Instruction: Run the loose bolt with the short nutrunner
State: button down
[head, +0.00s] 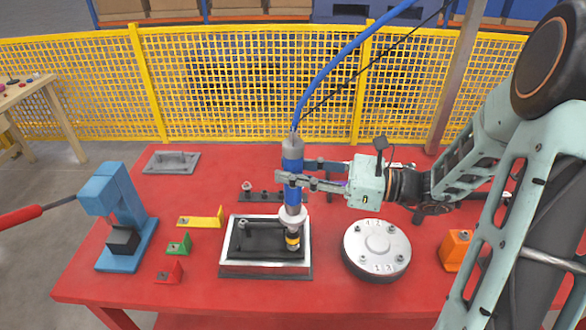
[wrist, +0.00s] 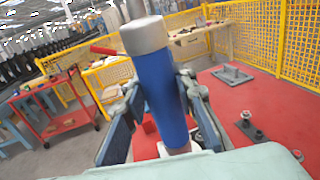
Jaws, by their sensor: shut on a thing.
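My gripper (head: 296,171) is shut on the blue and silver nutrunner (head: 292,194), which hangs upright from a blue hose. In the wrist view the nutrunner's blue body (wrist: 161,88) stands between the two fingers. Its lower end, with a yellow-banded socket (head: 292,238), is over the right part of a black plate (head: 262,245) in a silver-edged fixture. A bolt (head: 243,227) shows at the plate's left. Whatever is directly under the socket is hidden, and I cannot tell whether the socket touches a bolt.
A round grey flange with bolts (head: 377,248) lies right of the fixture, and an orange block (head: 456,249) beyond it. A blue press-like stand (head: 122,215) and coloured blocks are at left. A dark rack (head: 259,196) sits behind the fixture. Yellow mesh fencing (head: 90,85) closes the back.

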aim_at(293, 186)
jog(key=shift+s+f+b, duration=0.1)
jog(key=shift+f+b, duration=0.95)
jog(key=shift+f, duration=1.05)
dwell(2.1)
jog(key=shift+r, duration=0.15)
jog(key=shift+r+p, duration=2.45)
jog(key=shift+r, duration=0.1)
jog(key=shift+d, duration=0.1)
